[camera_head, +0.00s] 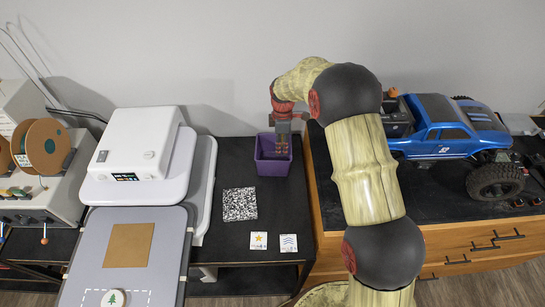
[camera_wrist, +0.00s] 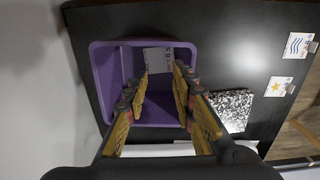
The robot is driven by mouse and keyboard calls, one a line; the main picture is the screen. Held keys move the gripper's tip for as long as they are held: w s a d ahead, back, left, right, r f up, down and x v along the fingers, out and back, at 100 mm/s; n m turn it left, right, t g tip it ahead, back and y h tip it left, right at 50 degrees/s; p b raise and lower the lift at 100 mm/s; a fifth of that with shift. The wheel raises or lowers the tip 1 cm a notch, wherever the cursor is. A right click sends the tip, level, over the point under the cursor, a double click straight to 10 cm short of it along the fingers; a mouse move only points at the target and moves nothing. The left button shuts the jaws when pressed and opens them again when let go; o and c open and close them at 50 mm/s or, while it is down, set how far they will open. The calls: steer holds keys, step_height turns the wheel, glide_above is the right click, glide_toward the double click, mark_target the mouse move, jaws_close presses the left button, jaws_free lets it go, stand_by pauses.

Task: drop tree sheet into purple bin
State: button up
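The purple bin (camera_head: 272,167) stands on the black table, and it also shows in the wrist view (camera_wrist: 107,75). My gripper (camera_head: 282,148) points down at the bin, its fingertips over or inside the opening. In the wrist view my gripper's fingers (camera_wrist: 161,76) are apart. A pale grey piece with small dark print (camera_wrist: 158,58) shows beyond and between the fingertips, within the bin's outline. It looks free of the fingers; I cannot tell whether it is the tree sheet.
A white press (camera_head: 135,143) stands left of the bin, with a brown square (camera_head: 127,245) on its plate. A speckled square (camera_head: 239,204), a star card (camera_head: 259,240) and a wave card (camera_head: 289,243) lie nearby. A blue crawler (camera_head: 440,135) is at right.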

step_height(320, 180, up, 12)
stand_by(0.4)
steer(key=shift+f, duration=0.1)
stand_by(0.3)
steer(key=s+d+m+t+b, duration=0.2)
steer(key=s+d+m+b, duration=0.2)
steer(key=s, duration=0.8)
steer(key=s+d+m+t+b, duration=0.1)
steer(key=s+d+m+b, duration=0.4)
steer(key=s, duration=0.8)
steer(key=s+d+m+t+b, duration=0.2)
steer(key=s+d+m+b, duration=0.2)
steer(key=s+m+b, duration=0.5)
steer(key=s, duration=0.4)
steer(key=shift+s+d+r+t, duration=0.15)
steer(key=shift+r+t, duration=0.05)
steer(key=shift+t, duration=0.1)
